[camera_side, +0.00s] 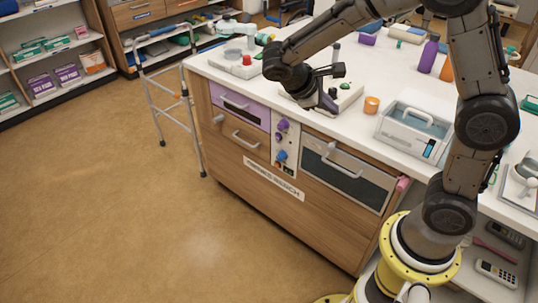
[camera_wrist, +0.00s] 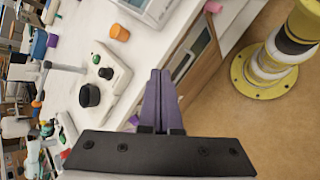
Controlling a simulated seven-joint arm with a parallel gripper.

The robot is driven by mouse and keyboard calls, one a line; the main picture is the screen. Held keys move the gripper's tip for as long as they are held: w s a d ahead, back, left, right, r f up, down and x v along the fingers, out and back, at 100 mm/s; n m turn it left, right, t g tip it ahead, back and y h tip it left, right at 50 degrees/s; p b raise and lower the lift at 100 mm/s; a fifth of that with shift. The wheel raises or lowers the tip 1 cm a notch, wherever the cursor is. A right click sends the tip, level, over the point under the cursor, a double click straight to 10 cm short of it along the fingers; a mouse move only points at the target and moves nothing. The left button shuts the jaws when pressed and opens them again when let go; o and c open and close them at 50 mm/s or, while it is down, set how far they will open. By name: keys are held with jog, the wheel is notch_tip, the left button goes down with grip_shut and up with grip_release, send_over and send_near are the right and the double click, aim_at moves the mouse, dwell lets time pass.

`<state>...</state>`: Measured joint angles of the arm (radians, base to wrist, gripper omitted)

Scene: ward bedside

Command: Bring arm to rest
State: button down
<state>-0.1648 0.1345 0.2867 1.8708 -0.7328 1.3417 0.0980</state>
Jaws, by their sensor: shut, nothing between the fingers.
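My gripper (camera_side: 328,105) is at the front part of the white bench top (camera_side: 375,165) in the side view, pointing down and towards the front edge. In the wrist view its two purple fingers (camera_wrist: 160,74) are together with nothing between them. They overlap the bench's front edge in that view. My arm reaches from the base at the lower right, over the bench, to the left. A white device (camera_wrist: 118,72) with a black knob and a green button is left of the fingers in the wrist view. Whether the fingertips touch anything cannot be told.
Purple and orange bottles (camera_side: 428,55) stand farther back. A drawer (camera_side: 240,104) and an oven-like front (camera_side: 345,172) are below.

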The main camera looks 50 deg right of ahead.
jog(key=s+a+r+m+t+y, duration=0.1)
jog(key=s+r+m+t+y, duration=0.15)
jog(key=s, duration=0.25)
jog(key=s+a+r+m+t+y, duration=0.1)
jog(key=s+a+r+t+y, duration=0.1)
jog(key=s+r, duration=0.3)
jog(key=s+a+f+m+t+y, duration=0.1)
jog(key=s+a+f+t+y, duration=0.1)
jog(key=s+a+t+y, duration=0.1)
jog(key=shift+s+a+t+y, duration=0.35)
jog(key=shift+s+a+y, duration=0.5)
jog(key=shift+a, duration=0.85)
